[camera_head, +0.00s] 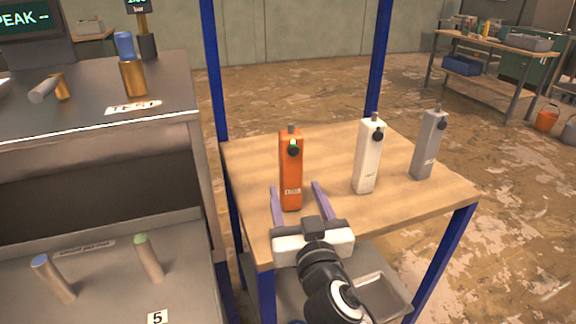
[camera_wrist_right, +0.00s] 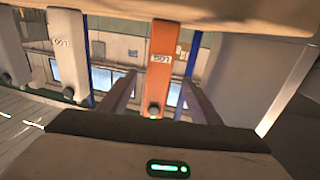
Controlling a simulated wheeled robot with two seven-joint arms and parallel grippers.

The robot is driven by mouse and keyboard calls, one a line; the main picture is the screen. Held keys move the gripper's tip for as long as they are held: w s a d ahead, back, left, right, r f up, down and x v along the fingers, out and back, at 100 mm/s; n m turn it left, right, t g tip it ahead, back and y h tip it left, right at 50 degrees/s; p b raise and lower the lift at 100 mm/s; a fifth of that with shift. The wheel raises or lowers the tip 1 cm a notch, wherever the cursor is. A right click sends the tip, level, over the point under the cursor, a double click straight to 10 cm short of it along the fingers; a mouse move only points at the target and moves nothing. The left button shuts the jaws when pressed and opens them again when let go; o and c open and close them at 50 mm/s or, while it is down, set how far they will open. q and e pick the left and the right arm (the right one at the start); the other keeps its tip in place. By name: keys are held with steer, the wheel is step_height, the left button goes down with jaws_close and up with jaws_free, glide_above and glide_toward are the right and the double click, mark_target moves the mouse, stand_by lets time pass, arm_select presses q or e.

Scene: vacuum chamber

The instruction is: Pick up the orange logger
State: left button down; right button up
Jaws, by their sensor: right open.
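The orange logger (camera_head: 291,172) stands upright on the wooden table top, at the left of a row of three loggers. It has a dark knob and a small green light near its top. My right gripper (camera_head: 298,187) is open, with one finger on each side of the logger's lower part in the head view. In the right wrist view, the orange logger (camera_wrist_right: 162,62) shows between the two spread fingers (camera_wrist_right: 158,95), with a visible gap on each side. I cannot tell whether the fingers reach fully around it. My left gripper is not in view.
A white logger (camera_head: 368,156) and a grey logger (camera_head: 428,145) stand to the right on the table (camera_head: 400,205). Blue posts (camera_head: 215,70) rise at the table's back corners. A metal bench marked TEST (camera_head: 134,107) stands at the left. A metal tray (camera_head: 383,292) lies below.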

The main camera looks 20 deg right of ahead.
mark_target(293, 179)
steer(key=shift+w+d, duration=0.15)
steer(key=shift+w, duration=0.75)
steer(key=w, duration=0.2)
steer(key=w+p, duration=0.1)
steer(key=w, duration=0.1)
steer(key=shift+w+d+r, duration=0.1)
steer(key=shift+d+r, duration=0.25)
steer(key=shift+d, duration=0.05)
steer(key=shift+w+f, duration=0.1)
steer(key=shift+w, duration=0.4)
steer(key=c, duration=1.3)
